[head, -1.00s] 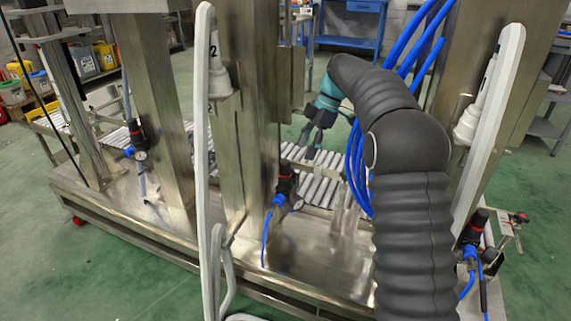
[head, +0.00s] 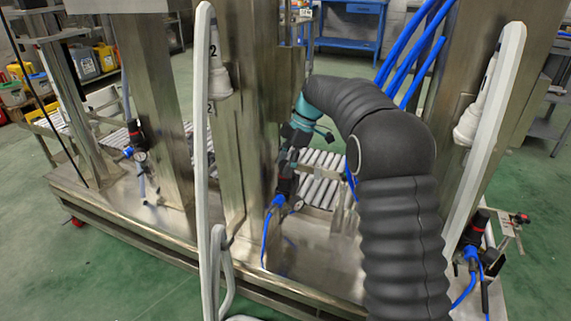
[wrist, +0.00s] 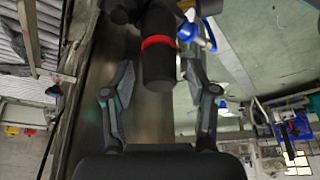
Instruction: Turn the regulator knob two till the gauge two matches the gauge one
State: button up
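The middle regulator has a black knob (head: 284,187) and stands at the foot of the central steel column. A small gauge (head: 298,206) sits beside it; its reading is too small to tell. My gripper (head: 288,164) is at the top of this knob. In the wrist view the black knob (wrist: 158,62) with its red ring lies between the two fingers of my open gripper (wrist: 157,78). A gap shows on both sides. Another regulator (head: 135,133) with a gauge (head: 141,155) stands at left. I cannot tell which gauge is which.
Blue tubes (head: 420,45) hang at right. A third regulator (head: 474,228) stands at the right end. A roller conveyor (head: 320,180) lies behind.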

grip_shut()
jog(key=shift+m, duration=0.3)
